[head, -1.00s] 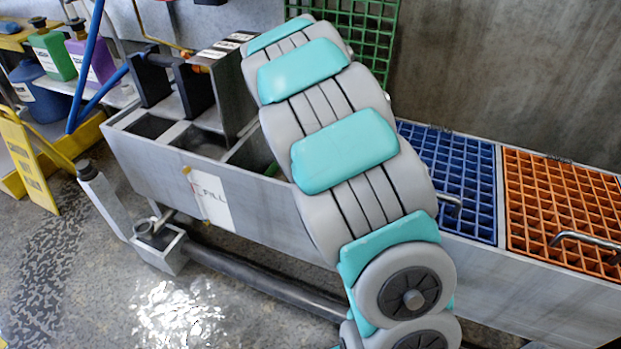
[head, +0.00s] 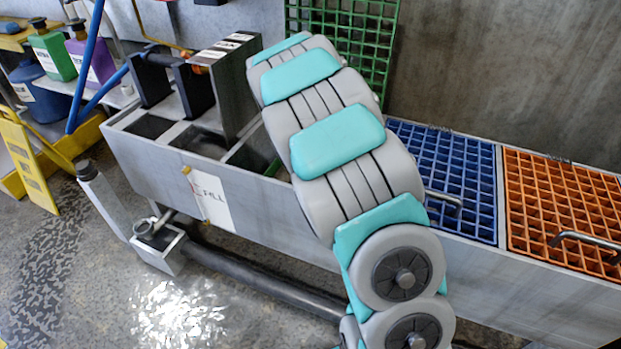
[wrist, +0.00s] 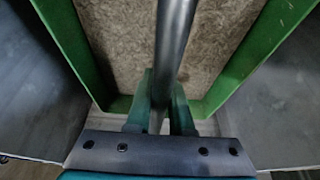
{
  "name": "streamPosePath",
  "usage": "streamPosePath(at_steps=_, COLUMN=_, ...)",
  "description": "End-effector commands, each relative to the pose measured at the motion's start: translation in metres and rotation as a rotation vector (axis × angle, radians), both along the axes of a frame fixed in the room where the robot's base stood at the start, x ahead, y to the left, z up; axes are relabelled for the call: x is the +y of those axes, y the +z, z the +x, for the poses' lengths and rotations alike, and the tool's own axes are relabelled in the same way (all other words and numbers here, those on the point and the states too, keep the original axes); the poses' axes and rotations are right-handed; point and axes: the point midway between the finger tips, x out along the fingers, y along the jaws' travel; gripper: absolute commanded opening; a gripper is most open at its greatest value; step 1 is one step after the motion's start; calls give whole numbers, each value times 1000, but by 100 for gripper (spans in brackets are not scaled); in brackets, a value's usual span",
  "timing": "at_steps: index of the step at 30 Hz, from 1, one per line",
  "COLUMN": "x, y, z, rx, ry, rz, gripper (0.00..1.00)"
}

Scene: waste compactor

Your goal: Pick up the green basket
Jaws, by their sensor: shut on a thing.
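The green basket (wrist: 62,40) fills much of the wrist view. Its green walls frame a speckled brown-grey surface inside. A round grey metal bar (wrist: 175,40), its handle, runs up the middle of that view. My gripper (wrist: 161,108) is shut on this bar, with one teal finger on each side.
A long grey trough (head: 265,220) has open compartments at left and blue (head: 455,180) and orange (head: 560,205) grates at right. A green grate (head: 345,25) stands upright behind my arm. Bottles (head: 55,50) and a yellow sign (head: 28,165) are at left.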

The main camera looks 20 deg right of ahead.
Motion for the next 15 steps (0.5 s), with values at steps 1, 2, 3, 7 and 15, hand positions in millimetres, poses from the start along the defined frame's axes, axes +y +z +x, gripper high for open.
streamPosePath(at_steps=1, x=0, y=0, z=0, rx=0, ry=0, rz=0, gripper=6)
streamPosePath(at_steps=2, x=0, y=0, z=0, rx=0, ry=0, rz=0, gripper=2)
streamPosePath(at_steps=3, x=0, y=0, z=0, rx=0, ry=0, rz=0, gripper=0)
streamPosePath(at_steps=7, x=0, y=0, z=0, rx=0, ry=0, rz=0, gripper=0)
streamPosePath(at_steps=15, x=0, y=0, z=0, rx=0, ry=0, rz=0, gripper=0)
